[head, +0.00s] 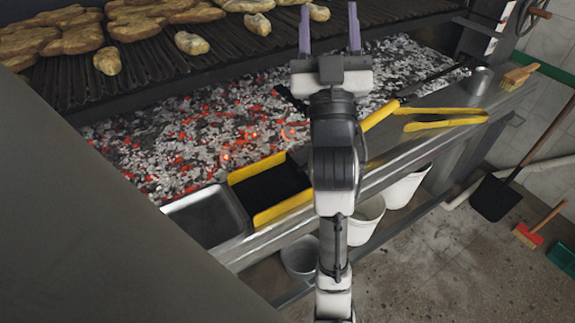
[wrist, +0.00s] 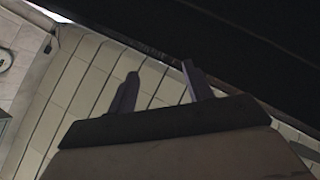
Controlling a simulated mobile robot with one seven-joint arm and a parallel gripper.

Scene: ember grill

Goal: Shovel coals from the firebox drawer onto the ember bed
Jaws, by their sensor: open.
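The ember bed (head: 215,130) is a wide layer of grey and glowing red coals under the grill grate in the head view. A shovel with a black scoop and yellow sides (head: 273,188) lies on the front ledge beside the bed. Yellow bars and a yellow loop (head: 445,120) lie farther right; my arm hides whether they join the scoop. My gripper (head: 330,30) is open and empty, apart from the shovel, at the top middle of the head view. Its fingers also show spread in the wrist view (wrist: 157,92). I cannot make out a firebox drawer.
An empty steel pan (head: 208,217) sits left of the scoop. Food lies on the grate (head: 150,65) above. A steel cup (head: 481,80) and a brush (head: 519,76) stand on the ledge's right end. White buckets (head: 365,220) are below the ledge. A floor shovel (head: 494,198) stands right.

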